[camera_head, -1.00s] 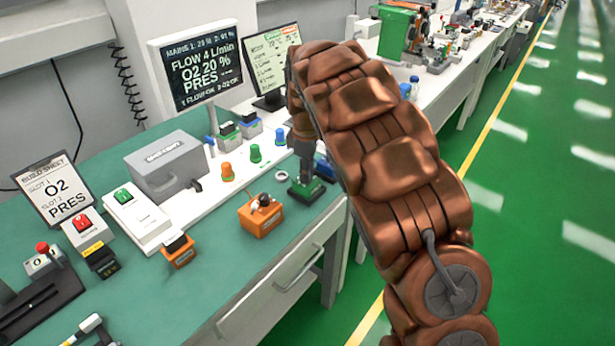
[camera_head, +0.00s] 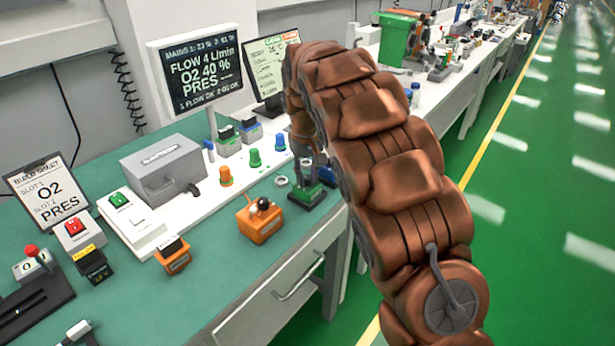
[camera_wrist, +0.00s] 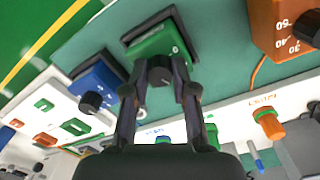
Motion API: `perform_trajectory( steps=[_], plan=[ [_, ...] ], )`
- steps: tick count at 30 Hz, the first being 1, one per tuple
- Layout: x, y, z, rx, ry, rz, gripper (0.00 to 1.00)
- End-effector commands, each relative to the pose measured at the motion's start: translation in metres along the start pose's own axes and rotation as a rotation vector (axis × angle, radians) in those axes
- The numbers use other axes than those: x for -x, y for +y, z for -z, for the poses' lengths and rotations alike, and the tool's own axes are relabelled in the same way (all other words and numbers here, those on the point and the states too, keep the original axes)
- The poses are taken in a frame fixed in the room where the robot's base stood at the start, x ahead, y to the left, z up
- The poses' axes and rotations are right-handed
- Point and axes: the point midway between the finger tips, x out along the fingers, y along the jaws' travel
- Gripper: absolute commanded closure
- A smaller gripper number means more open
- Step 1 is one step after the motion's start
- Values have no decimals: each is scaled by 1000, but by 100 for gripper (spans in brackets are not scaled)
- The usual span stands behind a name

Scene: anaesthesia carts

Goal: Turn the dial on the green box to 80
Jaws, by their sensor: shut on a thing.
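The green box (camera_head: 306,194) sits near the front edge of the teal bench in the head view. In the wrist view the green box (camera_wrist: 158,42) is straight ahead, with its dark dial (camera_wrist: 159,70) on the near face. My gripper (camera_wrist: 160,80) has one finger on each side of the dial and is shut on it. In the head view my gripper (camera_head: 304,168) comes down over the box and hides the dial. The dial's own setting is not readable. A monitor (camera_head: 205,70) reads flow 4 L/min, O2 40 %, PRES.
An orange box (camera_head: 259,220) with a dark knob stands left of the green box. A blue box (camera_wrist: 97,86) with a black knob stands close on the other side. Orange and green knobs (camera_head: 254,158) stand on the white strip behind. A build sheet (camera_head: 48,190) reads O2, PRES.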

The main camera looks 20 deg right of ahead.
Motion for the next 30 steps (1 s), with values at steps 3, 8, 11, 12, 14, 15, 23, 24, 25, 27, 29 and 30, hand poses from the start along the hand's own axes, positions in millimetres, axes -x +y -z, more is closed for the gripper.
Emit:
perform_trajectory(
  steps=[3,8,11,12,14,15,23,24,25,27,29,30],
  plan=[
    [0,0,1,-109,-1,0,100],
    [0,0,2,-261,-6,0,100],
    [0,0,1,-356,-9,0,100],
    [0,0,1,-394,-11,0,100],
    [0,0,1,-451,-13,0,100],
    [0,0,1,-489,-15,0,100],
    [0,0,1,-736,-27,-1,100],
    [0,0,1,-774,-28,-1,100],
    [0,0,1,-803,-30,-1,100],
    [0,0,1,-869,-32,-1,100],
    [0,0,1,-926,-35,-2,100],
    [0,0,1,-964,-36,-2,100]
  ],
)
